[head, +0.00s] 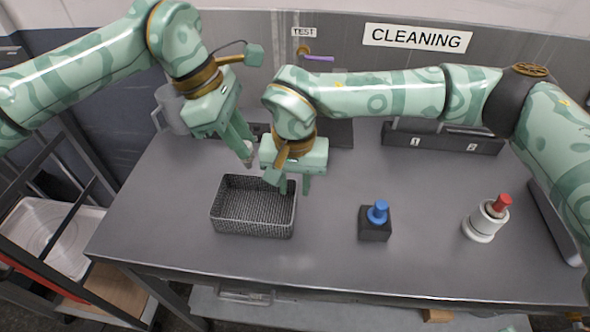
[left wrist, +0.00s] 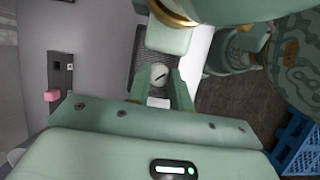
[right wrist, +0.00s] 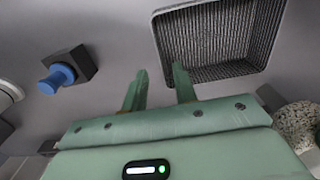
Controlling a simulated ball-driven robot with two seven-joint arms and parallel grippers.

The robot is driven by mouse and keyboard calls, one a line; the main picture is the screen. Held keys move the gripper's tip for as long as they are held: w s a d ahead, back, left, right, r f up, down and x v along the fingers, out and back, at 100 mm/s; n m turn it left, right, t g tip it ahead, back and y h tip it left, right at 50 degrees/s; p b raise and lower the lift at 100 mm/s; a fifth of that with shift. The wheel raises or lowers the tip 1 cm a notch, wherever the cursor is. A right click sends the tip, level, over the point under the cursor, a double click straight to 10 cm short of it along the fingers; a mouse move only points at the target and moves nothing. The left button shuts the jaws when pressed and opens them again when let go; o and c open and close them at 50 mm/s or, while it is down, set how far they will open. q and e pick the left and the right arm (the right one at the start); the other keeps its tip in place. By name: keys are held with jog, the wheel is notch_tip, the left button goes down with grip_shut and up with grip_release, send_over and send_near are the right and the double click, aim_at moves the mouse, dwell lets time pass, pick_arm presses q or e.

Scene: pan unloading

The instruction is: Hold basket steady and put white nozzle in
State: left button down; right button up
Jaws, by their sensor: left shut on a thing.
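The dark wire-mesh basket (head: 253,228) stands empty on the grey table, left of centre. My left gripper (head: 248,160) is behind the basket's back edge, above the table. It is shut on the white nozzle, whose pale round end with a dark slot shows between the fingers in the left wrist view (left wrist: 160,74). My right gripper (head: 294,190) is at the basket's right wall near the back corner. In the right wrist view its fingers (right wrist: 160,75) are apart, one on each side of the wall of the basket (right wrist: 212,75). I cannot tell whether they touch it.
A black block with a blue knob (head: 376,214) stands right of the basket. Further right is a white holder with a red top (head: 482,224). A dark bin labelled 1 and 2 (head: 440,140) and a grey pitcher (head: 172,112) stand at the back. The front middle is clear.

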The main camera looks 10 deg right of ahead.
notch_tip(320, 180, down, 8)
jog(key=shift+f, duration=0.1)
grip_shut()
pick_arm(q)
notch_tip(320, 180, down, 9)
dwell(0.9)
